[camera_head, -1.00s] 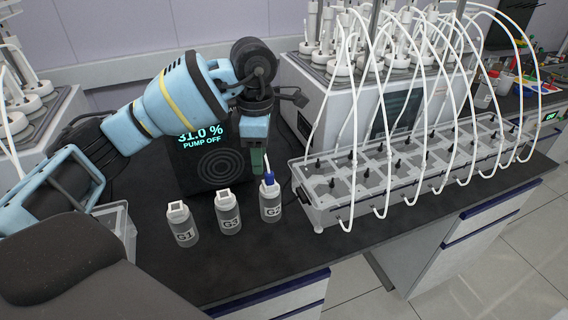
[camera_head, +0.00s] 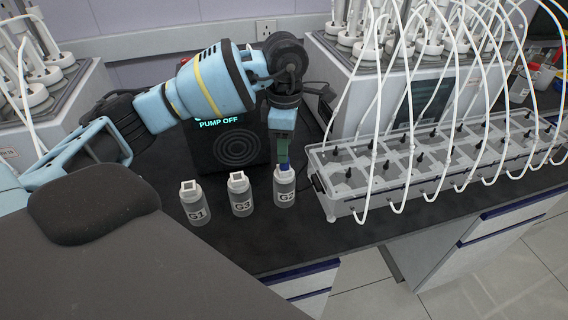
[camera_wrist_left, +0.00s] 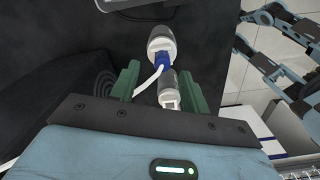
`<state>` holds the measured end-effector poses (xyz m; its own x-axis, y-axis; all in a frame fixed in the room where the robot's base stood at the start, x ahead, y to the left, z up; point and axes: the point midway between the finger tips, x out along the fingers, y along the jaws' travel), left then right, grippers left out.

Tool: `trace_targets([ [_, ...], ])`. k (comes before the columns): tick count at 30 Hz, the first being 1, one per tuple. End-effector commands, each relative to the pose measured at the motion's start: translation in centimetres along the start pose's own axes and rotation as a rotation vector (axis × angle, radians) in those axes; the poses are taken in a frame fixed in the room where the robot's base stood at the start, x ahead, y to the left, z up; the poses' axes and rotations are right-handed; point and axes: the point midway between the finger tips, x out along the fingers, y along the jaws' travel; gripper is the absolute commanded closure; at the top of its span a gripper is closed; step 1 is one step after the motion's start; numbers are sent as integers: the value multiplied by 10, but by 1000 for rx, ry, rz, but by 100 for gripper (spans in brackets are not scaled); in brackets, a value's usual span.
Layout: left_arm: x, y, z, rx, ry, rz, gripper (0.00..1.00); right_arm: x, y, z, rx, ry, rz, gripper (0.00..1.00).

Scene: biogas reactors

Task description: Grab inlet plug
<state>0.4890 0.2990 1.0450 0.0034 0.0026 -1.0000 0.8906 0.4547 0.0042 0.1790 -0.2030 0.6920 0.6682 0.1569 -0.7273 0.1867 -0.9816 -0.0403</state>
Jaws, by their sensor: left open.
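The inlet plug (camera_head: 286,168) is blue and sits in the top of the clear bottle marked G2 (camera_head: 285,188). In the left wrist view the blue plug (camera_wrist_left: 161,61) has a white tube curving off it. My left gripper (camera_head: 283,152) points down right over the plug, its green fingers open. In the wrist view the left gripper's fingertips (camera_wrist_left: 159,70) lie to either side of the plug, with gaps visible. In the head view the fingers partly hide the plug. My right gripper does not show clearly; only blue arm parts appear at the wrist view's right.
Bottles G3 (camera_head: 240,195) and G1 (camera_head: 193,203) stand left of G2, with square white caps. A black pump box (camera_head: 238,145) reading PUMP OFF is behind. A grey rack (camera_head: 345,188) with many white tubes is close on the right. The dark bench front is clear.

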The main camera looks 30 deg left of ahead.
Motion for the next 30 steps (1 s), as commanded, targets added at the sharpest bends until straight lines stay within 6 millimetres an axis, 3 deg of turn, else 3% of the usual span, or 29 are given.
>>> trace_targets([
  [4,19,-5,-2,0,-1,2,54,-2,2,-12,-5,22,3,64],
  [9,38,-4,-1,1,0,1,54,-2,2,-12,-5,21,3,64],
  [17,42,-4,-1,1,0,1,54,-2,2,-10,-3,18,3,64],
  [28,41,-4,-1,1,0,1,100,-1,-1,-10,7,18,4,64],
  [30,41,-4,-1,1,0,1,100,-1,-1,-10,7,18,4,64],
])
